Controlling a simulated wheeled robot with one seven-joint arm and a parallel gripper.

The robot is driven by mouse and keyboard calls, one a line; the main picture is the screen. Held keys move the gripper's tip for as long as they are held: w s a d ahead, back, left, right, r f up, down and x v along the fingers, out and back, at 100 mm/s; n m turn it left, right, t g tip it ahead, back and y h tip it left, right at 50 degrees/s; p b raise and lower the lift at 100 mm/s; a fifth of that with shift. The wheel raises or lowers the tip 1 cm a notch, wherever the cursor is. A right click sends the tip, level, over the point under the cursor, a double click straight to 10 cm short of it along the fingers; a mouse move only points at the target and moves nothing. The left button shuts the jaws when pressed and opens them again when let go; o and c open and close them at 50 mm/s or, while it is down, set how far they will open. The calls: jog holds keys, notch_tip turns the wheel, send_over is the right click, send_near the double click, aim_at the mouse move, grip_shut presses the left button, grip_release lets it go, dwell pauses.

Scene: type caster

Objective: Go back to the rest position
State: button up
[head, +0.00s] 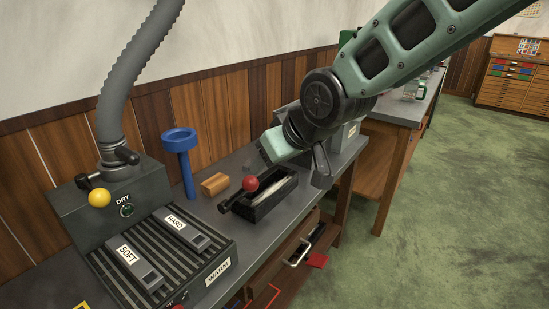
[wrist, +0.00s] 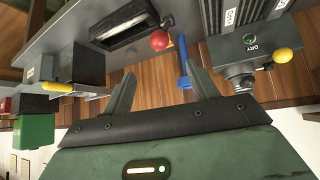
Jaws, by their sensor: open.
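My gripper (wrist: 163,82) is open in the wrist view, its two grey-green fingers spread with nothing held between them. In the head view my gripper (head: 268,150) is above the back of the grey workbench (head: 215,221), over the far end of a black open-topped box (head: 268,208). My arm reaches down to it from the upper right. The fingertips are hard to make out in the head view. No contact with anything on the bench is visible.
A red ball knob (head: 250,184) is at the black box. A blue stand (head: 181,150) and a wooden block (head: 214,184) are to its left. A dryer unit with a yellow knob (head: 99,198) and thick grey hose (head: 130,75) stands further left. Green floor (head: 440,220) is open at right.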

jog(key=s+d+f+g+h, duration=0.1)
jog(key=s+d, duration=0.3)
jog(key=s, duration=0.4)
jog(key=s+d+f+g+h, duration=0.1)
jog(key=s+d+f+g, duration=0.1)
jog(key=s, duration=0.7)
jog(key=s+d+f+g+h+p, duration=0.1)
jog(key=s+d+f+g+h, duration=0.1)
jog(key=s+d, duration=0.4)
jog(key=s+g, duration=0.1)
jog(key=s, duration=0.1)
jog(key=shift+s+d+f+g, duration=0.15)
jog(key=shift+s+d+g, duration=0.1)
jog(key=shift+s+g, duration=0.15)
